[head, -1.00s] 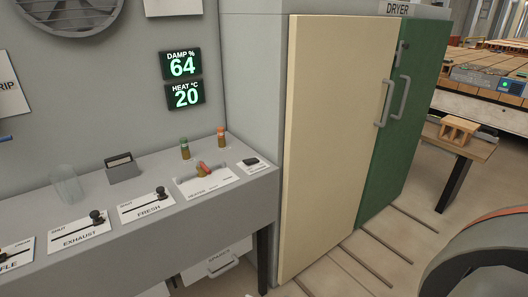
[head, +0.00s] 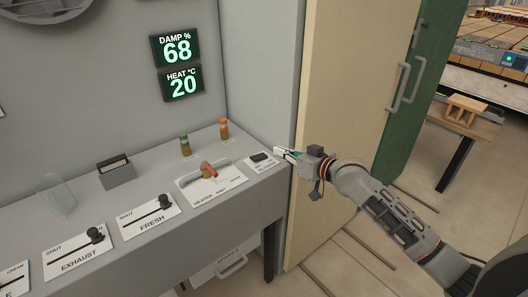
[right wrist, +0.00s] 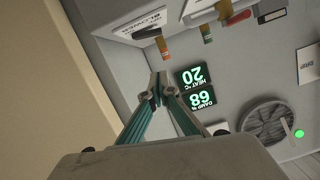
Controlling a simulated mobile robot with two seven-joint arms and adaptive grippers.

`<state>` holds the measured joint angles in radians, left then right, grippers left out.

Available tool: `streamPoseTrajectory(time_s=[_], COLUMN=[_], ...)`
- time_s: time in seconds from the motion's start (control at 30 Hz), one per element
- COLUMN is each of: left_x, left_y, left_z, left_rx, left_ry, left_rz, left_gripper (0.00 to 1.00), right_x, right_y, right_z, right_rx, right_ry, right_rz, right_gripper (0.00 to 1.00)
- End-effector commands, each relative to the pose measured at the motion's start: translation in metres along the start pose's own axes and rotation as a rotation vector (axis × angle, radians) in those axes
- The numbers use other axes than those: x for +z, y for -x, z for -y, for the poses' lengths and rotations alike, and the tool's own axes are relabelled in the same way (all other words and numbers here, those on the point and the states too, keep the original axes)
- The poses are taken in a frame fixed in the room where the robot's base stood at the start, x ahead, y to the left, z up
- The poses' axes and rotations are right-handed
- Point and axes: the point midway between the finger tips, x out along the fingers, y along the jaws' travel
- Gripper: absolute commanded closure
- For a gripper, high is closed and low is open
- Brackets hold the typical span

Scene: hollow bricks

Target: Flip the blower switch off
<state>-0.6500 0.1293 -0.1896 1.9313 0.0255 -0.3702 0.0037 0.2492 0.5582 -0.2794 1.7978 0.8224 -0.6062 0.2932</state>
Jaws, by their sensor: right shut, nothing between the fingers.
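A small black switch (head: 259,157) sits on a white label plate at the right end of the grey console; its lettering is too small to read. My right gripper (head: 281,152) is shut and empty, just right of the switch and close to it. A small gap seems to lie between them, but contact cannot be ruled out. In the right wrist view, the shut fingertips (right wrist: 160,90) appear in front of the upside-down panel. A white plate with a dark part (right wrist: 146,32) shows beyond them at the top. My left gripper is not in view.
A red-handled heater lever (head: 208,170) and green and orange bottles (head: 224,129) stand left of the switch. The fresh (head: 152,214) and exhaust (head: 82,251) sliders lie further left. The cream dryer door (head: 346,110) stands close behind my right gripper.

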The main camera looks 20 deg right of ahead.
Motion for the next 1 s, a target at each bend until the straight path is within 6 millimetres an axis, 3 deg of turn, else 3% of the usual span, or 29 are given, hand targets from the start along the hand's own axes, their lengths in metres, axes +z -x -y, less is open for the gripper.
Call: streamPoseTrajectory(time_s=[0.37, 0.9, 1.0], left_x=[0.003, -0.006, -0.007], left_y=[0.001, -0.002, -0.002], left_z=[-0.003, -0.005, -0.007], left_rx=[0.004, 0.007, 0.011], left_ry=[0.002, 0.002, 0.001], left_rz=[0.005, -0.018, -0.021], left_gripper=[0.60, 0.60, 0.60], right_x=[0.000, 0.000, 0.019], right_y=[-0.009, -0.102, -0.105], right_z=[0.000, 0.001, 0.000], right_rx=[0.000, 0.000, 0.000], right_ry=[-0.001, -0.002, -0.002], right_rz=[-0.001, -0.001, 0.003], right_gripper=[1.00, 1.00, 1.00])
